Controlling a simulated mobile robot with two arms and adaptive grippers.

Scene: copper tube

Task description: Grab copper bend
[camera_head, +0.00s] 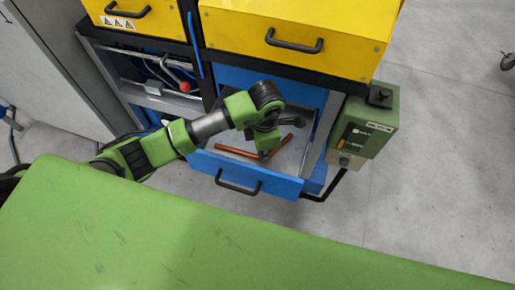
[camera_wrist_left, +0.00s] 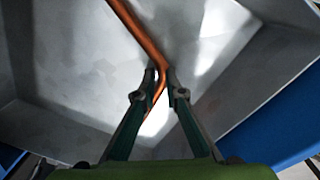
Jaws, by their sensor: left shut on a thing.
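The copper bend (camera_head: 236,153) is an orange-brown bent tube in the open blue drawer (camera_head: 201,160). In the left wrist view the copper bend (camera_wrist_left: 137,27) runs from the top edge down to its bend between my fingers, then on to the lower left. My left gripper (camera_head: 265,154) reaches down into the drawer. In the wrist view my left gripper (camera_wrist_left: 161,80) is shut on the copper bend near its corner. Whether the tube touches the drawer floor is unclear. My right gripper is not in view.
Yellow drawers (camera_head: 292,28) overhang the open drawer. A green control box (camera_head: 371,125) stands at its right. An open shelf (camera_head: 160,97) with a red knob and hoses is at the left. A green surface (camera_head: 150,235) fills the foreground.

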